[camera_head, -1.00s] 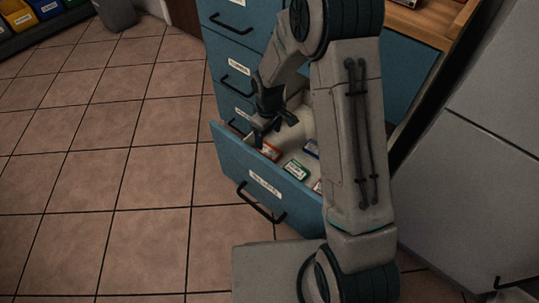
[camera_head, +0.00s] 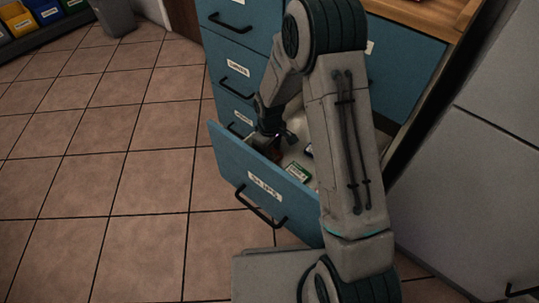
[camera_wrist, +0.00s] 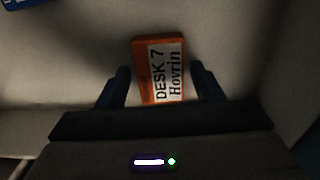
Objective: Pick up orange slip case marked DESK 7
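The orange slip case (camera_wrist: 160,70) lies on the drawer floor in the wrist view, its white label reading "DESK 7 Hovrin". My gripper (camera_wrist: 160,88) is open, with one dark finger on each side of the case and a gap at both sides. In the head view my gripper (camera_head: 271,142) is down inside the open bottom drawer (camera_head: 230,163), near its left end. There the case is mostly hidden behind the gripper and the drawer front.
A green-and-white case (camera_head: 298,172) lies to the right in the drawer. A blue case (camera_wrist: 22,4) shows at the wrist view's top left corner. The drawer front stands close to my gripper. Closed drawers (camera_head: 236,75) rise above.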

